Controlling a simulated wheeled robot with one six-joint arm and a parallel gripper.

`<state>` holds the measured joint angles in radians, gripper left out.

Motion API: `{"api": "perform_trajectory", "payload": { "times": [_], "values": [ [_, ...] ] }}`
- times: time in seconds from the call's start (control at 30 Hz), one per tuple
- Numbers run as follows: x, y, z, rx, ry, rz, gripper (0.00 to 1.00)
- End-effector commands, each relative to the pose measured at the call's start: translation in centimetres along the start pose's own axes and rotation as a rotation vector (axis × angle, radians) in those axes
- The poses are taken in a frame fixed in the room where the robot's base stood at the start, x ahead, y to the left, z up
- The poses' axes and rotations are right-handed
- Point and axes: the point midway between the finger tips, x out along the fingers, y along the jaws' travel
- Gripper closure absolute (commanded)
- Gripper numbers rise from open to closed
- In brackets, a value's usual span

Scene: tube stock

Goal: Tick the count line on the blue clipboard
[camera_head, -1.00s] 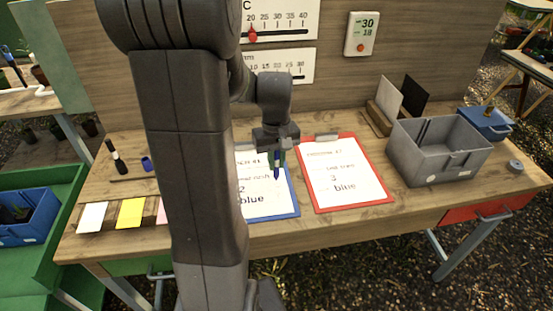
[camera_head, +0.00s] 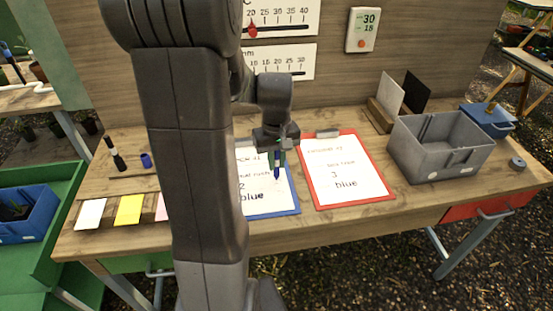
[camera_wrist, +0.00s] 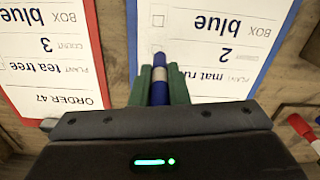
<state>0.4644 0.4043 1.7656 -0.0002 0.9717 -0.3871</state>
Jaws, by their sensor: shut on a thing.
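My gripper (camera_head: 277,152) is shut on a blue pen (camera_head: 277,166), which points down over the blue clipboard (camera_head: 297,208). The wrist view shows the pen (camera_wrist: 159,92) between the green fingers, its far end near the small box on the count line (camera_wrist: 222,56), which reads 2. I cannot tell if the tip touches the paper, or if that box is marked. My arm hides the left part of the clipboard in the head view. Its sheet also shows a plant line and a box line reading blue (camera_wrist: 218,22).
A red clipboard (camera_head: 390,196) lies just to the right, its sheet reading 3 and blue. A grey bin (camera_head: 440,150) stands farther right. A dark marker (camera_head: 117,155), a blue cap (camera_head: 146,160) and coloured cards (camera_head: 129,209) lie at left. A wall panel stands behind.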

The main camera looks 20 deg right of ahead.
Motion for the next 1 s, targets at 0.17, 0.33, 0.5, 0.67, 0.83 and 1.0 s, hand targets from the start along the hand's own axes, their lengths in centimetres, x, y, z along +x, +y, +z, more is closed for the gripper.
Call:
{"api": "perform_trajectory", "payload": {
  "times": [0.17,0.33,0.5,0.67,0.83,1.0],
  "values": [
    [0.24,0.00,0.00,0.000,0.000,0.000,1.00],
    [0.22,0.00,0.01,0.000,0.000,0.000,1.00],
    [0.42,-0.01,0.01,0.000,-0.001,0.000,1.00],
    [0.71,-0.01,0.02,0.000,-0.001,0.000,1.00],
    [0.71,-0.01,0.02,0.000,0.000,0.000,1.00],
    [0.67,-0.01,0.02,0.000,-0.001,0.000,1.00]
  ]
}}
